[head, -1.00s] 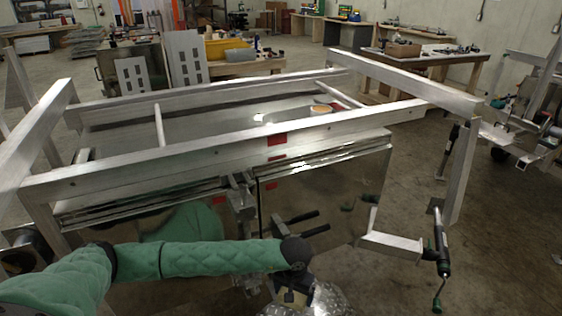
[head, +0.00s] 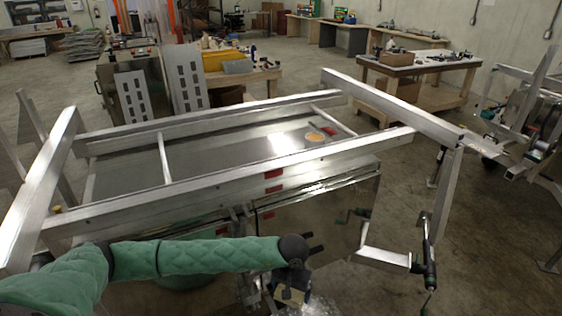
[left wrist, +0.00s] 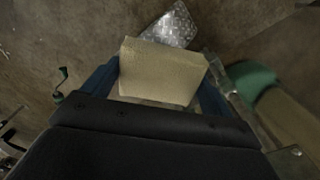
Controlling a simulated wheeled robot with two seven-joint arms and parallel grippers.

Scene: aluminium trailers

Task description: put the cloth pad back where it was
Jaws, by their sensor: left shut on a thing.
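The cloth pad (left wrist: 163,72) is a tan, roughly square piece held between the blue fingers of my left gripper (left wrist: 160,90) in the left wrist view. In the head view the pad (head: 289,295) shows small and tan under my left gripper (head: 291,288), at the bottom centre in front of the trailer. My left gripper is shut on it, above the floor. My right gripper is not in view.
The aluminium trailer frame (head: 235,183) spans the middle, with upright posts at its sides. A round orange-tan item (head: 315,137) lies on its deck. A shiny tread plate (left wrist: 170,25) lies below the pad. A green-handled jack (head: 430,262) stands at right.

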